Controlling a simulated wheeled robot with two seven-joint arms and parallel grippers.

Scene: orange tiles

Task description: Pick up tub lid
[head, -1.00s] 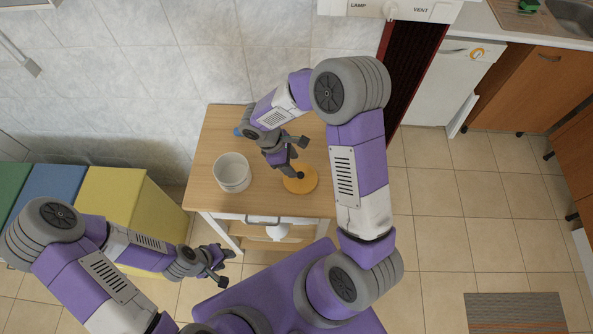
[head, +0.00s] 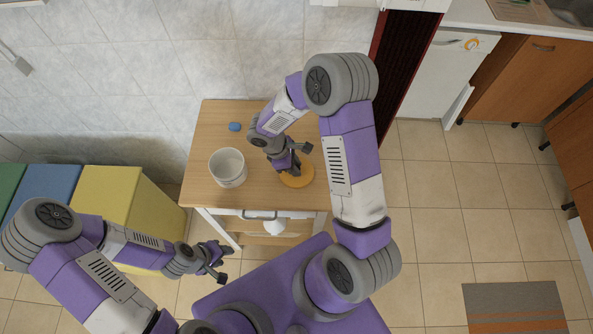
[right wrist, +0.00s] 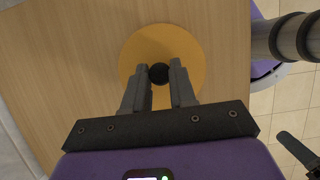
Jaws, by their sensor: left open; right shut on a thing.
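The tub lid is a round orange-yellow disc with a dark knob. It lies at the right front of the small wooden table in the head view (head: 297,181), and it also shows in the right wrist view (right wrist: 190,48). My right gripper (right wrist: 159,76) is over the lid, shut on its dark knob (right wrist: 159,72). In the head view the gripper (head: 301,160) hides part of the lid. I cannot tell whether the lid touches the tabletop. A white tub (head: 228,168), open at the top, stands to the left. My left gripper (head: 220,263) is open and empty, off the table's front left.
The wooden table (head: 207,125) has a small blue object (head: 235,127) near its back. Yellow (head: 120,205), blue (head: 50,187) and green bins stand to the left. A tiled wall is behind. A white drawer front (head: 245,215) faces me.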

